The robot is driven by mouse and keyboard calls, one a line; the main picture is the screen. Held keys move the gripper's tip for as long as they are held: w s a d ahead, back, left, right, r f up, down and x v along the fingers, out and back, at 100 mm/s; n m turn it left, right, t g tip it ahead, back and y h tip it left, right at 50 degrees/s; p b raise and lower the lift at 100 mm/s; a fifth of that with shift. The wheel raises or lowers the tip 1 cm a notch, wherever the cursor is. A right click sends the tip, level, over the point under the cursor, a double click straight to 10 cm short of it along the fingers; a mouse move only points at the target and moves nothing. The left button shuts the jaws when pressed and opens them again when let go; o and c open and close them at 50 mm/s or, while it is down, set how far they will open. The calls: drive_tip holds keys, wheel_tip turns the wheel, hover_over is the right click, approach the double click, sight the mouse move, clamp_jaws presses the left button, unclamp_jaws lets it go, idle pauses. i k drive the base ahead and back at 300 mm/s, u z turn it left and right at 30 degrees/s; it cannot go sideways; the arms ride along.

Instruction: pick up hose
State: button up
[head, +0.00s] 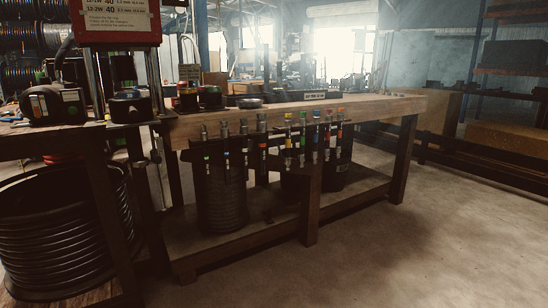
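A large coil of black hose (62,238) stands low at the left, under the left table. Another dark, ribbed coil or drum (221,198) stands on the lower shelf of the wooden workbench. Several short pieces with coloured ends (303,135) hang in a row along the workbench's front edge; whether they are hoses or tools is too small to tell. A dark round shape behind the middle leg is partly hidden. My gripper is not in view.
The wooden workbench (385,107) fills the middle, with small dark items on top. A red machine with a label (117,22) stands at the left. Shelving (511,70) and a low bench (505,143) are at the right. The concrete floor (430,235) is clear at front right.

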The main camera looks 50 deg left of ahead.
sight(244, 139)
drive_tip(key=u, duration=0.3)
drive_tip(key=i, duration=1.3)
drive_tip(key=u, duration=0.9)
drive_tip(key=i, duration=1.15)
drive_tip(key=u, duration=1.4)
drive_tip(key=i, duration=0.65)
drive_tip(key=u, duration=0.5)
